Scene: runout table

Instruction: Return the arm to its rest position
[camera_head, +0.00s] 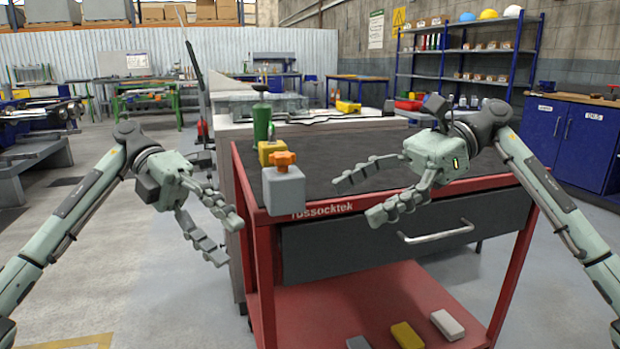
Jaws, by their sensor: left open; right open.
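My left gripper (222,236) is open and empty. It hangs in the air to the left of the red cart (262,262), with its fingers pointing down and right. My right gripper (355,199) is open and empty over the front right part of the cart's dark top (345,150). Its fingers point left, toward a grey block with an orange knob (284,185) at the cart's front left corner. There is a gap between the fingertips and that block. Whether the lower finger touches the cart's front edge I cannot tell.
A yellow block (268,152) and a green bottle (262,122) stand behind the grey block. The cart has a drawer with a handle (438,236). Its lower shelf holds a grey, a yellow (407,336) and a white block (447,325). Floor left of the cart is clear.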

